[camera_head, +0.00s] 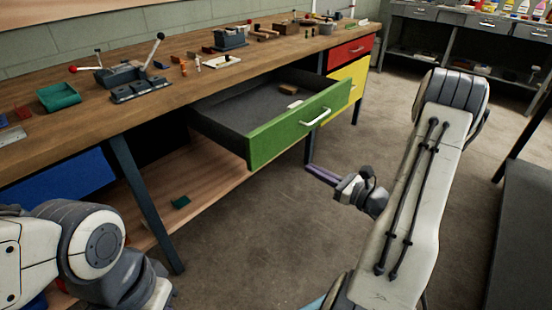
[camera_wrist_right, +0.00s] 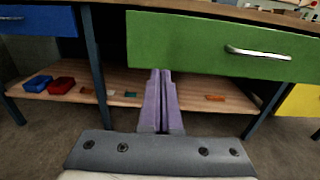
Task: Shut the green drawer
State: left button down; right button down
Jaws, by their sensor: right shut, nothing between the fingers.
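The green drawer (camera_head: 283,135) hangs well open from the wooden workbench, with a light handle (camera_head: 316,117) on its front. A small tan block (camera_head: 295,104) lies inside it. My right gripper (camera_head: 312,170) is shut and empty, in front of the drawer and lower than its handle in the head view. In the right wrist view the shut purple fingers (camera_wrist_right: 161,76) point at the lower edge of the green drawer front (camera_wrist_right: 190,45), left of the handle (camera_wrist_right: 258,53). I cannot tell whether they touch it. My left gripper is not in view.
The workbench (camera_head: 115,110) carries a green tray (camera_head: 58,96), a vise and loose blocks. A blue drawer (camera_head: 60,185) is at left; red (camera_head: 350,52) and yellow (camera_head: 355,75) drawers are at right. A lower shelf (camera_wrist_right: 120,88) holds small bins. The floor in front is clear.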

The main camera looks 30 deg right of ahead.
aim_at(269, 146)
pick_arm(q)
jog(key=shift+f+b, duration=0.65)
pick_arm(e)
jog(key=x, duration=1.3)
jog(key=shift+w+a+r, duration=0.1)
jog(key=shift+w+a, duration=0.1)
jog(key=shift+w, duration=0.15)
